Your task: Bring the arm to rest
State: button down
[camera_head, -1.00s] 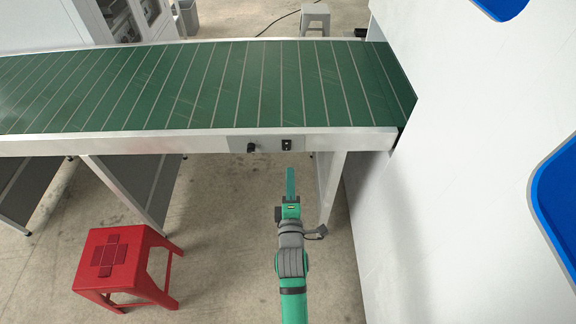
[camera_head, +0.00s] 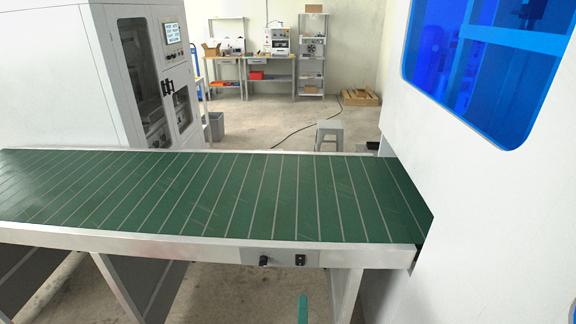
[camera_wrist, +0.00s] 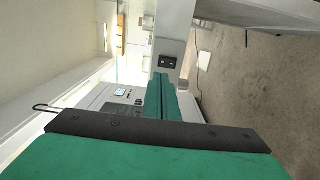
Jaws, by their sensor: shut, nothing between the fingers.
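My gripper shows at the bottom edge of the head view as a thin green tip (camera_head: 303,309), in front of and below the near edge of the conveyor. In the wrist view its green fingers (camera_wrist: 160,100) are together, with nothing between them. The rest of my arm is out of the head view. The wrist view looks past the fingers toward the conveyor's side rail with its small black switch plate (camera_wrist: 167,62).
The green conveyor (camera_head: 270,200) crosses in front, empty, with a knob and switch on its rail (camera_head: 200,250). A white machine wall (camera_head: 480,220) with a blue window stands close on the right. A grey stool (camera_head: 329,128) and white cabinet (camera_head: 60,75) stand beyond.

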jog(key=s+a+f+m+g+y, duration=0.1)
jog(key=s+f+m, duration=0.25)
jog(key=s, duration=0.65)
jog(key=s+a+f+m+g, duration=0.1)
jog(key=s+a+f+m, duration=0.2)
jog(key=s, duration=0.8)
jog(key=s+r+m, duration=0.2)
jog(key=s+m, duration=0.3)
jog(key=s, duration=0.2)
jog(key=s+a+r+m, duration=0.1)
jog(key=s+r+m, duration=0.1)
jog(key=s+m, duration=0.3)
jog(key=shift+s+a+g+y, duration=0.3)
jog(key=shift+s+g, duration=0.1)
jog(key=shift+s, duration=1.2)
jog(key=shift+s+m, duration=0.1)
jog(key=shift+m, duration=0.15)
